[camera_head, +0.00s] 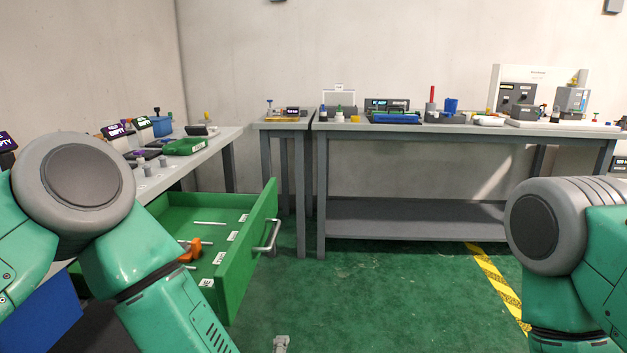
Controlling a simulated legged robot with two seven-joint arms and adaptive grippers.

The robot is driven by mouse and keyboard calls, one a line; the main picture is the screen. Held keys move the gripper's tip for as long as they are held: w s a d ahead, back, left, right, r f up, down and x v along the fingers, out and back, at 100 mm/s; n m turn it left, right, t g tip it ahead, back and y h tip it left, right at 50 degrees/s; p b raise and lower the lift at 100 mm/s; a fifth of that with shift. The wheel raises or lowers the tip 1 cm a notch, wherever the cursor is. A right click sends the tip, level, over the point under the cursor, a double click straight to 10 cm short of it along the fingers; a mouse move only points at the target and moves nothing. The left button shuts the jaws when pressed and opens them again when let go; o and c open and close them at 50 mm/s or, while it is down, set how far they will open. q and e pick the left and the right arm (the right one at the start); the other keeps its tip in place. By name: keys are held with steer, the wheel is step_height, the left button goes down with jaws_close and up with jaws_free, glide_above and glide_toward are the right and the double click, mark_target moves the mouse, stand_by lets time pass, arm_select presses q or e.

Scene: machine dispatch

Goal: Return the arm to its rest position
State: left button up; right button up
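My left arm (150,270) comes in from the left and bends down past the open green drawer (245,265), out of the bottom edge. A small grey piece (281,343) at the bottom edge looks like the tip of my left gripper; its fingers cannot be made out. My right arm (565,250) is at the right edge and bends down out of the picture. My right gripper is not in view.
The drawer, with an orange-handled tool (190,250) and labelled dividers inside, stands open under the left bench (225,135). Benches with equipment line the back wall, including a long grey table (440,130). The green floor (390,290) between my arms is clear.

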arm_select(q)
steer(key=s+a+f+m+g+h+p, duration=0.1)
steer(key=s+a+f+m+g+p, duration=0.1)
steer(key=s+a+f+m+g, duration=0.8)
steer(key=s+a+m, duration=0.3)
steer(key=s, duration=0.5)
steer(key=s+a+f+m+g+y+p, duration=0.1)
steer(key=s+a+f+m+g, duration=0.1)
steer(key=s+a+m, duration=0.3)
steer(key=s+a+f, duration=0.1)
steer(key=s+a, duration=0.3)
steer(key=s, duration=0.1)
steer(key=shift+a+f+m+g, duration=0.15)
steer(key=shift+a+m+g, duration=0.15)
steer(key=shift+a+m, duration=0.1)
